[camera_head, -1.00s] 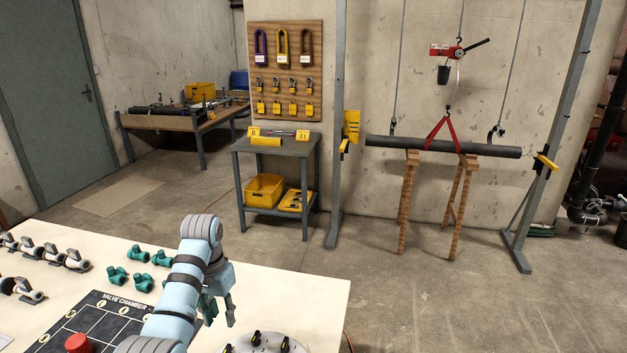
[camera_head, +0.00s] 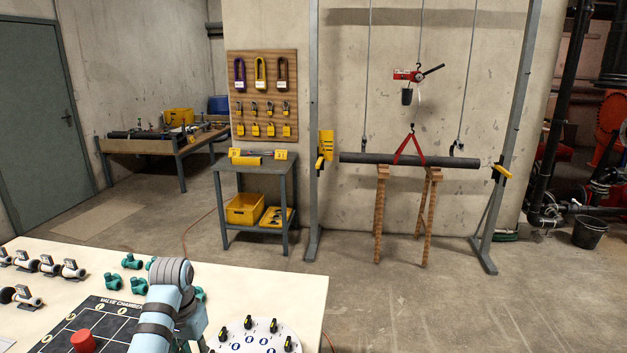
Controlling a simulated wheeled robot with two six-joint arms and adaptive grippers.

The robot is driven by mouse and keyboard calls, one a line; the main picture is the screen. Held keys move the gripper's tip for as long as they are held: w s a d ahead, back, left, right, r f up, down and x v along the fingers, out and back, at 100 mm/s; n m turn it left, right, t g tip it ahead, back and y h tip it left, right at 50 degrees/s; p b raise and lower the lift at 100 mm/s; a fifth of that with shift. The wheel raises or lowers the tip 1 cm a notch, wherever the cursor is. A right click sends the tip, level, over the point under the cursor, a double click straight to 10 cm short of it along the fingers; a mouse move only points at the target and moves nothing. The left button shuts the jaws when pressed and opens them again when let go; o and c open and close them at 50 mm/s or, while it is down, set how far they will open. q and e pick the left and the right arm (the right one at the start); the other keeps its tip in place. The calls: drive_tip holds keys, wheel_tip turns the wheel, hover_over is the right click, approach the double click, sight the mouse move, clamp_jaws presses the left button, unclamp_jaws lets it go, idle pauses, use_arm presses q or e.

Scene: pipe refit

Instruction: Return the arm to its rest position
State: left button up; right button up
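My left arm (camera_head: 160,318) reaches in from the bottom edge, over the cream table (camera_head: 275,290). No held object shows. My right arm and gripper are not in this view.
Beside the arm are green valve bodies (camera_head: 112,282), a black valve chamber board (camera_head: 105,315) with a red knob (camera_head: 83,341), and a white disc (camera_head: 262,336) with black-and-yellow handles. Grey-white valves (camera_head: 48,266) line the left.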

use_arm(q)
drive_tip(key=s+f+t, duration=0.1)
drive_tip(key=s+f, duration=1.2)
drive_tip(key=s+d+r+t, duration=0.1)
drive_tip(key=s+r+t, duration=0.1)
drive_tip(key=s, duration=1.6)
wheel_tip(320, 180, down, 18)
drive_tip(key=a+g, duration=0.1)
drive_tip(key=s+a+f+n+g+b, duration=0.1)
drive_tip(key=s+f, duration=1.4)
drive_tip(key=shift+s+a+y, duration=0.15)
drive_tip(key=shift+y, duration=0.15)
